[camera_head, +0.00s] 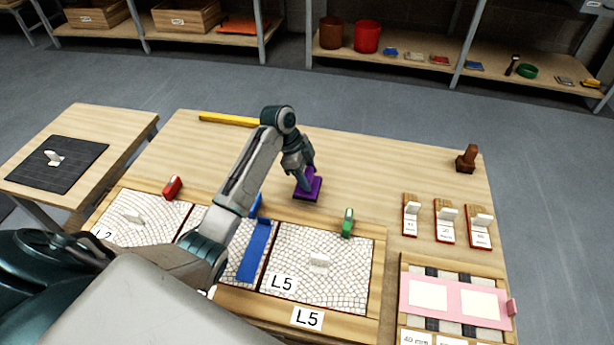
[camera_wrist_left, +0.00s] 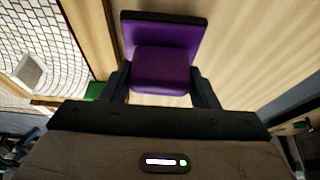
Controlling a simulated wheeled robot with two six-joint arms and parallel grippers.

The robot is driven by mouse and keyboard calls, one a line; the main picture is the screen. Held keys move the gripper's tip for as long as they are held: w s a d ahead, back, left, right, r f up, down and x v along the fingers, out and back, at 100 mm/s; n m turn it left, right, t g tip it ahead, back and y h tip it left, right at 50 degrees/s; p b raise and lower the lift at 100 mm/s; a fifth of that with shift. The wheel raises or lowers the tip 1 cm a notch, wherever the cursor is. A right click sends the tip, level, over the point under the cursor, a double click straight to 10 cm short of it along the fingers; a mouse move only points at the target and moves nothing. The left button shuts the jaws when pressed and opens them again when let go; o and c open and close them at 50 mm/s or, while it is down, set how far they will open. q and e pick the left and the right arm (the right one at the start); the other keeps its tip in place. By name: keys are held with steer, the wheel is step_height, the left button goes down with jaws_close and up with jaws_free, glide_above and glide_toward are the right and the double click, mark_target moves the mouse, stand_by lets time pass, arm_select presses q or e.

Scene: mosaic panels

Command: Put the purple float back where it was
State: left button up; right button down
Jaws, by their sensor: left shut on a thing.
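The purple float (camera_head: 309,187) is a flat purple block with a raised purple grip and a dark edge. It is at the middle of the table, just behind the mosaic panels. My left gripper (camera_head: 305,178) is shut on its grip. The left wrist view shows the float (camera_wrist_left: 165,40) between the two dark fingers (camera_wrist_left: 161,92). I cannot tell whether its underside touches the wood. My right gripper is not in view.
A green clip (camera_head: 347,223) and a red clip (camera_head: 172,187) sit at the mosaic panels' (camera_head: 325,270) back edge. A yellow bar (camera_head: 229,120) and brown stamp-like block (camera_head: 467,159) are farther back. Bare wood lies right of the purple float.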

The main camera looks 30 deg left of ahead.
mark_target(307, 166)
arm_select(q)
steer(key=w+a, duration=0.1)
steer(key=w, duration=0.1)
steer(key=shift+w+a+f, duration=0.15)
steer(key=shift+w+a, duration=0.25)
steer(key=shift+f, duration=1.75)
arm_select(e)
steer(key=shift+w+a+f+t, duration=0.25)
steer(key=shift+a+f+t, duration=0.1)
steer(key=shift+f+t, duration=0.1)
arm_select(q)
steer(key=shift+f+b, duration=0.1)
steer(key=shift+b, duration=0.2)
steer(key=o, duration=1)
steer(key=shift+c, duration=0.2)
steer(key=p+v, duration=0.1)
steer(key=v, duration=1.1)
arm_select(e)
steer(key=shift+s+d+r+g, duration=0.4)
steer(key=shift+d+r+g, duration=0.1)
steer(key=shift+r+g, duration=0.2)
